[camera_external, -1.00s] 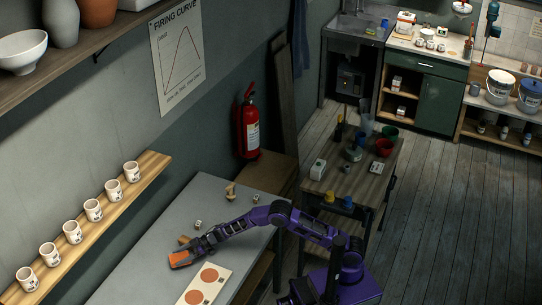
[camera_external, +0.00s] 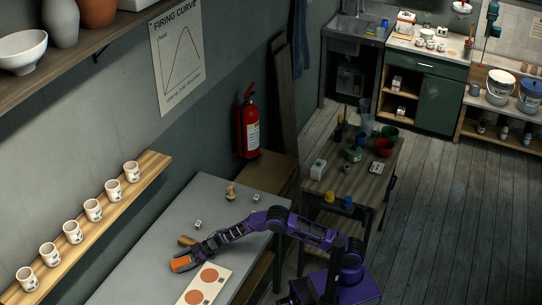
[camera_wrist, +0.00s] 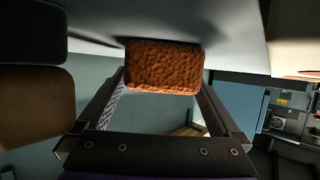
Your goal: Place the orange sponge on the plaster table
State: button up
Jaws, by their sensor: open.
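The orange sponge (camera_external: 181,264) is at the grey table (camera_external: 150,280), near the card with round discs. In the wrist view the sponge (camera_wrist: 164,66) has a rough, pitted face and lies between the fingertips of my gripper (camera_external: 188,258). My gripper (camera_wrist: 163,85) is open, with one finger on each side of the sponge. The sponge's upper edge in the wrist view meets a dark shadow on the grey surface, so it is on or very close to the tabletop. Any small gap beneath it cannot be made out.
A pale card with brown discs (camera_external: 221,278) lies beside the sponge. A wooden piece (camera_external: 187,240), a small pale cube (camera_external: 198,224) and a wooden knob (camera_external: 230,192) stand farther back on the table. Mugs stand on a wall shelf (camera_external: 151,165) at left.

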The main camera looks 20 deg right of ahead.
jog(key=shift+r, duration=0.25)
jog(key=p+v, duration=0.1)
jog(key=v, duration=1.1)
jog(key=shift+d+f, duration=0.1)
jog(key=shift+f, duration=0.05)
jog(key=v, duration=0.5)
jog(key=b+x, duration=0.1)
jog(key=x, duration=1.1)
jog(key=shift+w+b, duration=0.2)
jog(key=shift+b, duration=0.1)
jog(key=x, duration=0.4)
jog(key=shift+s+f+b, duration=0.15)
jog(key=shift+s+b, duration=0.1)
jog(key=shift+b, duration=0.15)
jog(key=shift+a+f, duration=0.15)
jog(key=shift+a, duration=0.5)
